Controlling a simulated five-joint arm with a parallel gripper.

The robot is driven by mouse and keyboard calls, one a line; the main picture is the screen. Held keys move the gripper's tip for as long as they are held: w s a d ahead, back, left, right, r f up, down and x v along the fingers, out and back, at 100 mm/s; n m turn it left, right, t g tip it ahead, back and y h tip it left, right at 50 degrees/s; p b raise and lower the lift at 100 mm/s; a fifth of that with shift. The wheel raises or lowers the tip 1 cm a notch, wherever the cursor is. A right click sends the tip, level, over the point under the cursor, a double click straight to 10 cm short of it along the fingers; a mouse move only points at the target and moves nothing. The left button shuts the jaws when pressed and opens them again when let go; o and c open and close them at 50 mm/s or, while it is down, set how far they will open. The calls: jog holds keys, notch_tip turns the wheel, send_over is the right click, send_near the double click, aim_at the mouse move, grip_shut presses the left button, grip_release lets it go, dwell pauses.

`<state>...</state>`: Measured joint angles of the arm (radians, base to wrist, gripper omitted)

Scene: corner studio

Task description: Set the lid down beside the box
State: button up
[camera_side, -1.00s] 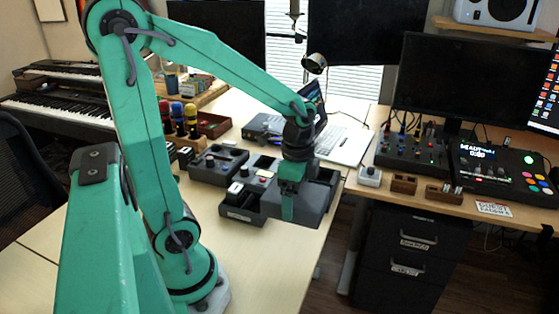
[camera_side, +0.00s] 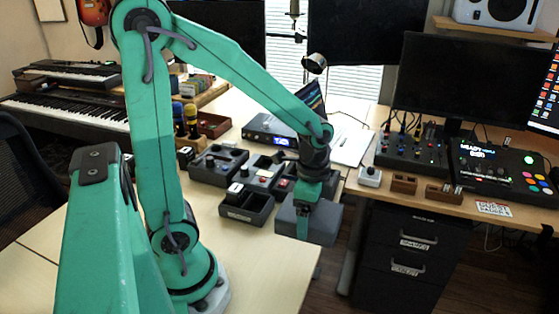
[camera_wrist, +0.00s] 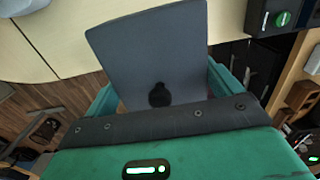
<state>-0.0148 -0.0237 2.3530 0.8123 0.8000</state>
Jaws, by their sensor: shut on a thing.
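The lid (camera_side: 322,222) is a dark grey plate hanging from my gripper (camera_side: 303,228) at the table's right edge. In the wrist view the lid (camera_wrist: 150,45) fills the upper middle, and its black knob (camera_wrist: 160,95) is between my teal fingers (camera_wrist: 162,92). My gripper is shut on the knob.
The lid overlaps the table's right edge, with floor and a black drawer cabinet (camera_side: 405,255) beyond. Several dark trays and control units (camera_side: 217,165) stand behind the box. The pale table (camera_side: 265,265) is bare in front of the box.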

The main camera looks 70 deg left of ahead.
jog(key=a+f, duration=0.2)
jog(key=a, duration=0.1)
jog(key=w+a+f, duration=0.1)
jog(key=a+f, duration=0.1)
jog(key=a, duration=0.1)
jog(key=w+a+f, duration=0.1)
jog(key=a+f, duration=0.1)
jog(key=a, duration=0.1)
jog(key=shift+w+a, duration=0.1)
jog(key=shift+a, duration=0.25)
jog(key=shift+f, duration=2)
jog(key=o, duration=0.7)
jog(key=shift+f, duration=0.15)
jog(key=shift+o, duration=0.2)
notch_tip(320, 180, up, 12)
jog(key=shift+r, duration=0.2)
